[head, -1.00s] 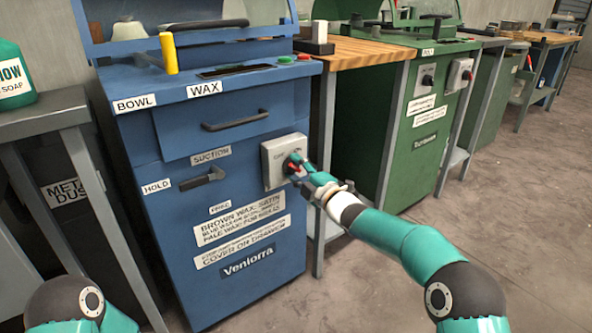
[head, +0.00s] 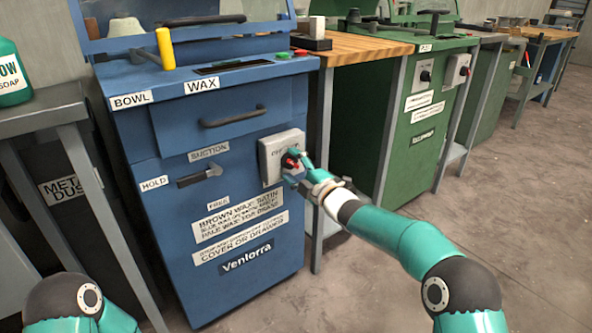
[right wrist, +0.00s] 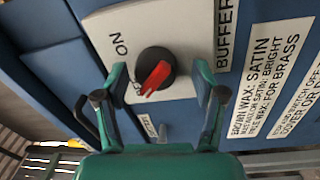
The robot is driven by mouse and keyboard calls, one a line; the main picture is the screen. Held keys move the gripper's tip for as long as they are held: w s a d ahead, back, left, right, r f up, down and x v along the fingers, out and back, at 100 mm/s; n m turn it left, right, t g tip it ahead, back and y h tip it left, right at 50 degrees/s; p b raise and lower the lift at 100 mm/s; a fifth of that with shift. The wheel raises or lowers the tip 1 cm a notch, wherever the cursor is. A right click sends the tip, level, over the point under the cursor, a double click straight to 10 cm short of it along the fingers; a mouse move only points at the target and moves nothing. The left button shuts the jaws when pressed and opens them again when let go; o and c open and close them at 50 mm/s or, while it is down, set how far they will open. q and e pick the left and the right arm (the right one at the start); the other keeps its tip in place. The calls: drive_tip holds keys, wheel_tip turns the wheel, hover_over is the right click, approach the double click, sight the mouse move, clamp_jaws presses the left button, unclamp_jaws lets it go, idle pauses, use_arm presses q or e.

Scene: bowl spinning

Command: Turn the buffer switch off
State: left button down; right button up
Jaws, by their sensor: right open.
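The buffer switch is a round black knob with a red pointer (right wrist: 155,78) on a pale grey box (head: 270,161) on the blue cabinet's front. In the right wrist view the box carries the words BUFFER and ON, plus another label partly hidden. The narrow end of the pointer slants toward lower left, near that partly hidden label and away from ON. My right gripper (head: 299,170) is right in front of the knob. In the right wrist view its green fingers are open, one on each side of the knob, and contact is unclear. My left gripper is out of view.
The blue cabinet (head: 165,236) has a drawer handle (head: 233,117), a suction lever (head: 200,176) and a yellow-topped lever (head: 166,48). A wooden-topped bench (head: 355,47) and a green cabinet (head: 433,88) stand to the right. The floor (head: 395,285) in front is clear.

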drive_tip(key=shift+d, duration=0.1)
drive_tip(key=v, duration=1.1)
drive_tip(key=shift+s+d+f, duration=0.2)
drive_tip(key=shift+s, duration=0.15)
